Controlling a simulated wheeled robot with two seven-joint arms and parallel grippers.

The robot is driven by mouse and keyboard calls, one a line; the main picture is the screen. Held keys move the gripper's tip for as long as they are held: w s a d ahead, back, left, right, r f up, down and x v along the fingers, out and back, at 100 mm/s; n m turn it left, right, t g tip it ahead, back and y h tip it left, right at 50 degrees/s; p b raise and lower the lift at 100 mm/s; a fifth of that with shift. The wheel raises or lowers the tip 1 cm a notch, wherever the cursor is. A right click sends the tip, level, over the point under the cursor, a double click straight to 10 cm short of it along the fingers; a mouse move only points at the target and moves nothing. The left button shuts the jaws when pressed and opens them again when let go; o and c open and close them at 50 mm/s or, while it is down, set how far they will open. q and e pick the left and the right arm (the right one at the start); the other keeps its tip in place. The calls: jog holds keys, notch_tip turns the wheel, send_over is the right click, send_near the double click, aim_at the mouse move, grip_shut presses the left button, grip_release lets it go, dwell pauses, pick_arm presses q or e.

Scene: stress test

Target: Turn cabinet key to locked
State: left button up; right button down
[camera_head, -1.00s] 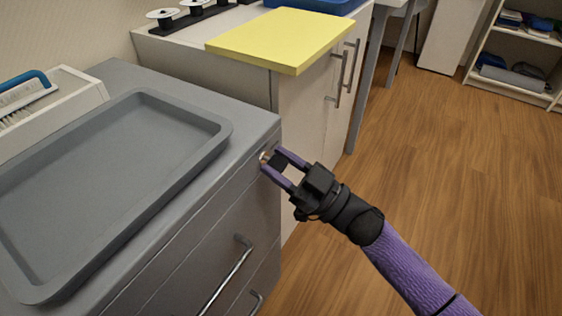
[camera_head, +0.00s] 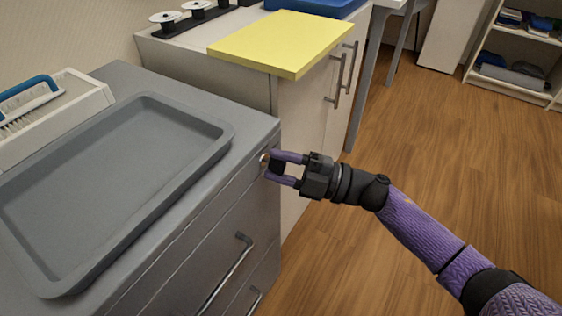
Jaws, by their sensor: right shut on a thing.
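The grey cabinet (camera_head: 190,240) with drawers stands at the left. A small round metal lock (camera_head: 264,159) sits near the top right of its front. My right gripper (camera_head: 272,167) comes in from the right, with its purple fingers at the lock. It is shut on the small dark cabinet key (camera_head: 279,165), which shows between the fingers at the lock. The fingers lie roughly level in the picture, one above the other. The key's exact angle is too small to tell. My left gripper is not in view.
A grey tray (camera_head: 226,140) lies on the cabinet top, with a white box (camera_head: 90,104) and a blue-handled brush (camera_head: 28,98) behind it. A yellow board (camera_head: 287,42) overhangs the white cabinet (camera_head: 305,115). Drawer handles (camera_head: 232,268) stick out below. The wooden floor at right is clear.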

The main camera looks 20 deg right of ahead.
jog(key=n, duration=0.2)
jog(key=n+g+h+p, duration=0.1)
jog(key=n, duration=0.1)
jog(key=shift+n+g, duration=0.3)
jog(key=shift+n, duration=0.4)
jog(key=shift+c, duration=2.1)
grip_release()
jog(key=shift+o, duration=0.6)
